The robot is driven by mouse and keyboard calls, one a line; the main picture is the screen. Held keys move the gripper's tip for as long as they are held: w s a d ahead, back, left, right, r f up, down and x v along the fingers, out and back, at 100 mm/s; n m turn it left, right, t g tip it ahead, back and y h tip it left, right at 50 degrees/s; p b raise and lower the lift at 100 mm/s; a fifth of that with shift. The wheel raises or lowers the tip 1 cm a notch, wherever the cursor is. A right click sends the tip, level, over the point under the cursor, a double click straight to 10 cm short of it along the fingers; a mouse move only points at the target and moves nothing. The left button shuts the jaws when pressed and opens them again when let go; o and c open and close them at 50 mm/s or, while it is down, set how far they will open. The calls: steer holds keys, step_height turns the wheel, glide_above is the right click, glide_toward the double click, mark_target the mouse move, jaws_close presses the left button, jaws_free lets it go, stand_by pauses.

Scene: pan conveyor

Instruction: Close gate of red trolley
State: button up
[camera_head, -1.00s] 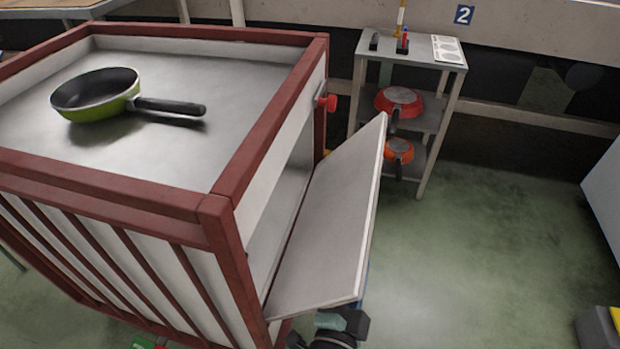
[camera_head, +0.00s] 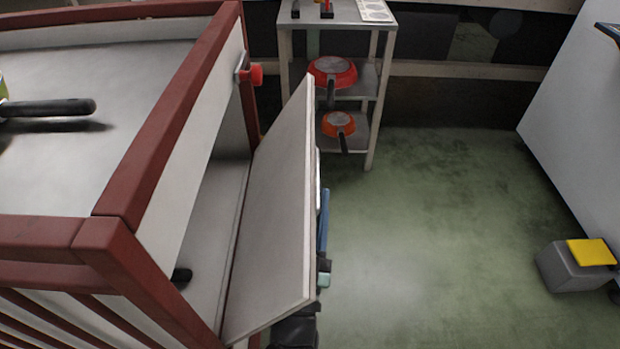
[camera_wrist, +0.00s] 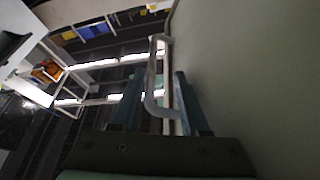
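The red trolley (camera_head: 158,115) has a dark red frame and grey panels and fills the left of the head view. Its gate (camera_head: 272,205), a flat grey panel, is swung open, tilted outward from the trolley's side. In the wrist view the gate's outer face (camera_wrist: 240,75) fills the right side. A pale bar handle (camera_wrist: 152,85) stands out from it. My gripper (camera_wrist: 160,82) is open, its two blue-grey fingers on either side of the handle, with a gap showing. In the head view the gate hides most of my gripper.
A pan with a black handle (camera_head: 50,108) lies on the trolley top. Another dark handle (camera_head: 181,276) shows inside. A shelf stand (camera_head: 372,95) with red (camera_head: 333,70) and orange (camera_head: 338,124) pans stands behind. The floor on the right is clear up to a grey box (camera_head: 572,272).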

steer(key=shift+b+x, duration=0.75)
steer(key=shift+x, duration=1.8)
steer(key=shift+a, duration=0.1)
steer(key=shift+c, duration=0.3)
